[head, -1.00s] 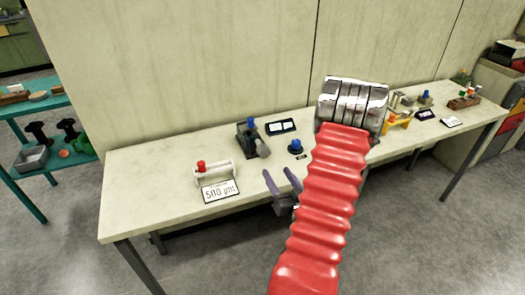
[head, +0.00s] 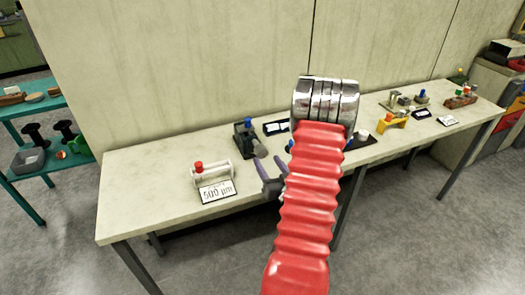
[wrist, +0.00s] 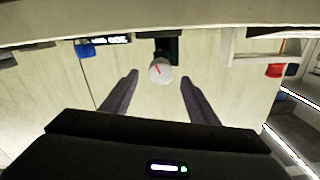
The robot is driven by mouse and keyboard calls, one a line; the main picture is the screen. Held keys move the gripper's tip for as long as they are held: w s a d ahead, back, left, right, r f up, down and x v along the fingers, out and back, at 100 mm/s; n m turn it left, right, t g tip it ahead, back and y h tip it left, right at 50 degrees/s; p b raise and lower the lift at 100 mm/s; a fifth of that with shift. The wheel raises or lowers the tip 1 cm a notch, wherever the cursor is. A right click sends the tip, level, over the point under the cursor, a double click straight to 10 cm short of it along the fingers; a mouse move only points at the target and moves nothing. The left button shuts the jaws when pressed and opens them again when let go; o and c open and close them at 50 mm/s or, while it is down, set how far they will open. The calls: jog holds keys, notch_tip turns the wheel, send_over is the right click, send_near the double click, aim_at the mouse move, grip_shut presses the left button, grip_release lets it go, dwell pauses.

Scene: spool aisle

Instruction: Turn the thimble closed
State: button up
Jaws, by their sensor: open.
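The thimble (head: 260,151) is a grey cylinder projecting from the front of a dark block (head: 243,138) with a blue knob on top, standing on the bench. In the wrist view the thimble (wrist: 160,73) shows end-on as a pale round face with a red mark, in front of the dark block. My gripper (head: 269,161) is open and empty, at the bench's front edge just in front of the thimble. In the wrist view the two dark fingers of my gripper (wrist: 159,78) point at the thimble, one on each side, with clear gaps.
A white holder with a red knob (head: 199,168) and a card reading 500 µm (head: 217,191) stand left of the block. A small display (head: 276,127) lies behind it. A blue knob (wrist: 85,50) is nearby. Several other fixtures, including a yellow one (head: 391,124), stand further right.

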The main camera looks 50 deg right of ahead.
aim_at(263, 155)
jog(key=x, duration=0.7)
jog(key=shift+c, duration=0.5)
jog(key=c, duration=0.9)
